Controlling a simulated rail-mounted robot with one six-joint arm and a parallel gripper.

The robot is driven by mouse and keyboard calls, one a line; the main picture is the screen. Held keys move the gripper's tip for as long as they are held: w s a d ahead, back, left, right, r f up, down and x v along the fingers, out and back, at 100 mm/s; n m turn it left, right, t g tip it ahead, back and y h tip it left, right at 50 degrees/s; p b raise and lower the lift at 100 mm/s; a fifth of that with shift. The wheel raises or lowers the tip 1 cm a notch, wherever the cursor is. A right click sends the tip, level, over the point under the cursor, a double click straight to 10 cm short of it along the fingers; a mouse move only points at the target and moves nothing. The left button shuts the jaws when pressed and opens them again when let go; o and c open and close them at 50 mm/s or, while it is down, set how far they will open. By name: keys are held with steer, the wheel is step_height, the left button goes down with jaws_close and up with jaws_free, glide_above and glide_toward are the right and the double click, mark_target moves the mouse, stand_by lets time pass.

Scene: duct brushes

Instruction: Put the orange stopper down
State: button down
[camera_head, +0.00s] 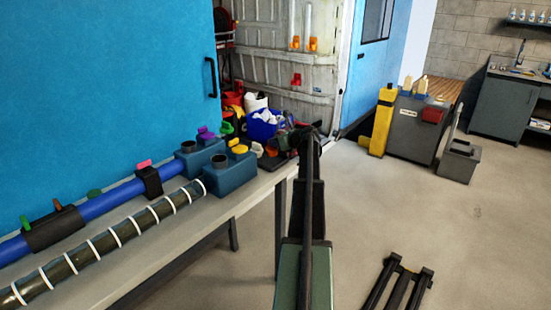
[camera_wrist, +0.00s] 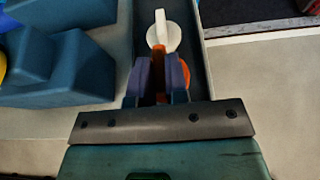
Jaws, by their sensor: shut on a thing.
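My gripper (camera_wrist: 160,82) is shut on the upright orange grip of the orange stopper (camera_wrist: 158,52), as the wrist view shows. Part of its round orange base (camera_wrist: 185,72) shows right of the fingers; the rest is hidden. The stopper is over or in a narrow dark tray (camera_wrist: 190,22); I cannot tell whether it touches the floor of it. A white stopper (camera_wrist: 165,38) lies just ahead of the fingers in the same tray. In the head view my gripper (camera_head: 290,143) is at the far end of the bench, partly hidden by my arm.
Blue duct blocks (camera_head: 232,177) with dark and yellow tops stand left of the tray on the bench (camera_head: 245,200). A blue pipe (camera_head: 112,200) and a ringed dark tube (camera_head: 110,240) run along it. A blue bin (camera_head: 262,125) stands behind.

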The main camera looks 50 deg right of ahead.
step_height(320, 180, down, 4)
steer(key=b, duration=0.3)
steer(key=shift+f, duration=0.15)
steer(key=shift+r, duration=0.25)
steer(key=shift+f, duration=0.15)
steer(key=c, duration=1.1)
jaws_free()
steer(key=shift+s+r, duration=0.2)
steer(key=shift+r, duration=0.1)
steer(key=p+v, duration=0.4)
steer(key=v, duration=0.7)
steer(key=shift+s, duration=0.25)
